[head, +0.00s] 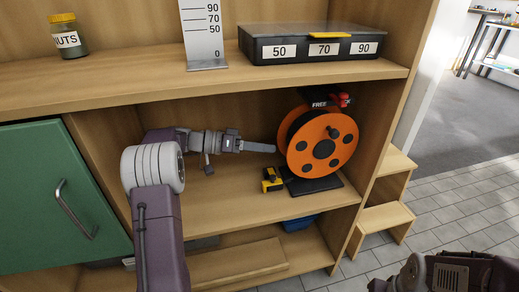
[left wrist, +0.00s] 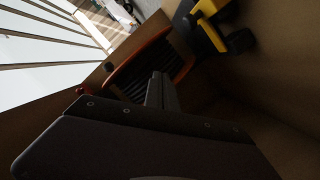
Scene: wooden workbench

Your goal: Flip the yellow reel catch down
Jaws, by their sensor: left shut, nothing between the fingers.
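The orange reel (head: 322,146) stands on a dark base (head: 318,184) on the middle shelf of the bench. The yellow catch (head: 271,181), with black parts, is low at the reel's left front, beside the base. It shows at the top of the left wrist view (left wrist: 210,22). My left gripper (head: 272,149) is shut and empty. Its tips point right, close to the reel's left edge and above the catch. The fingers also show in the left wrist view (left wrist: 161,90), before the reel's rim. Whether they touch the reel cannot be told.
A black "FREE" label (head: 319,101) and a red part (head: 341,99) sit above the reel. The upper shelf board (head: 200,82) is over my left arm, and the side panel (head: 375,140) is right of the reel. My right arm (head: 440,274) is at lower right.

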